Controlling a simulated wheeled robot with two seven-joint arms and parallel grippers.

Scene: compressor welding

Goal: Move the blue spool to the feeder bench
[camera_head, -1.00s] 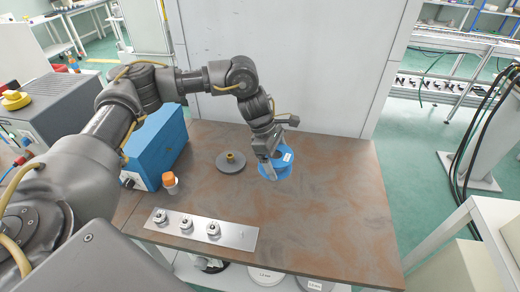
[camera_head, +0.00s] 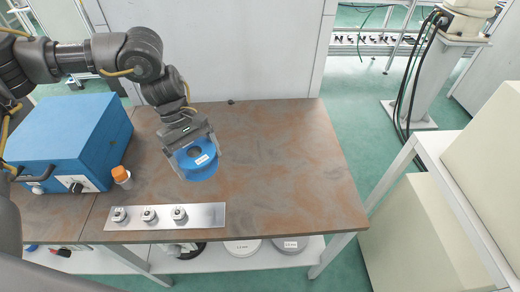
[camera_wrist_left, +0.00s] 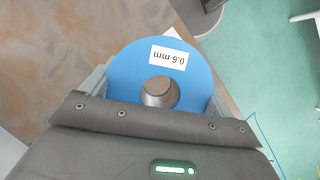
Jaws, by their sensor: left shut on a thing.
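The blue spool (camera_head: 199,168) is held between the fingers of my left gripper (camera_head: 192,150), over the brown bench top (camera_head: 285,150). It is tilted, with a white label on its face. In the left wrist view the spool (camera_wrist_left: 130,75) sits between both fingers, its label reads "0.6 mm" and its centre hub is metallic grey. The spool appears clear of the bench top; the exact gap cannot be judged. My right gripper is not in view. I cannot tell which surface is the feeder bench.
Spools lie on the lower shelf (camera_head: 215,258). A white shelf frame (camera_head: 450,175) stands at right. The bench's right half is clear.

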